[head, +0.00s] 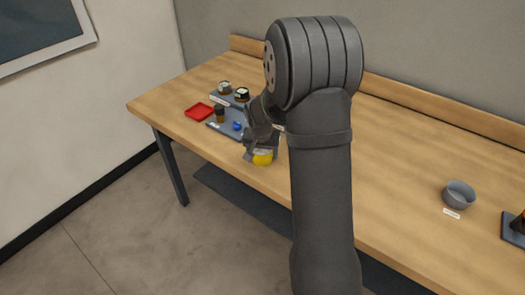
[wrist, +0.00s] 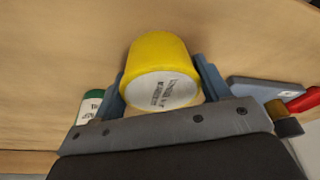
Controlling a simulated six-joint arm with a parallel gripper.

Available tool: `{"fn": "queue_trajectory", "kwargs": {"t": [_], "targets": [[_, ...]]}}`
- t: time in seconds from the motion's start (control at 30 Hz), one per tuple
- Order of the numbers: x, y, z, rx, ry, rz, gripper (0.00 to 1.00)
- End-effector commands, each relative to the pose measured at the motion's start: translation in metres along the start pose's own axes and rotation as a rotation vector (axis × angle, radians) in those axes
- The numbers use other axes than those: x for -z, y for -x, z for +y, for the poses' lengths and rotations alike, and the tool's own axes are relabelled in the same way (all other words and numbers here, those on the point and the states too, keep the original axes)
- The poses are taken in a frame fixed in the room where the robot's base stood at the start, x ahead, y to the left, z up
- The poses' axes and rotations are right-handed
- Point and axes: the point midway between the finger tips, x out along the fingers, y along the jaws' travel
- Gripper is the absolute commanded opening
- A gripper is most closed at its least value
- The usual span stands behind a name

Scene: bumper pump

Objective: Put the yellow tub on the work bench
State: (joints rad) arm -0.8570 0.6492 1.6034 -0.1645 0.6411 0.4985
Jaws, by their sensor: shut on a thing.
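The yellow tub (head: 263,158) is over the front part of the wooden work bench (head: 390,185) in the head view, left of my arm. In the wrist view the tub (wrist: 158,55) sits between the two blue-grey fingers of my gripper (wrist: 160,76), with its white, printed label side towards the camera. My gripper (head: 261,146) is shut on the tub. Whether the tub touches the bench top or hangs just above it, I cannot tell.
A blue-grey tray (head: 227,124) with small containers and a red tray (head: 199,112) stand on the left. A grey bowl (head: 459,194) stands on the right. A green-capped container (wrist: 90,105) shows beside my gripper. The bench is clear between arm and bowl.

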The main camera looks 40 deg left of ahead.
Motion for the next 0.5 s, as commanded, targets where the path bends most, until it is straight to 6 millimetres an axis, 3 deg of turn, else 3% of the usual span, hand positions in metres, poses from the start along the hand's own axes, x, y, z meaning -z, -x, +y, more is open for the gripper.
{"fn": "queue_trajectory", "kwargs": {"t": [0.03,0.1,0.13,0.5], "targets": [[-0.0002,-0.0005,0.0001,0.0,0.0,0.0,0.75],[-0.0002,-0.0003,0.0001,0.0,0.0,0.0,0.89],[-0.0002,-0.0003,0.0001,0.0,0.0,0.0,0.91],[0.0014,0.0063,-0.0001,0.001,0.0,0.002,0.91]]}}
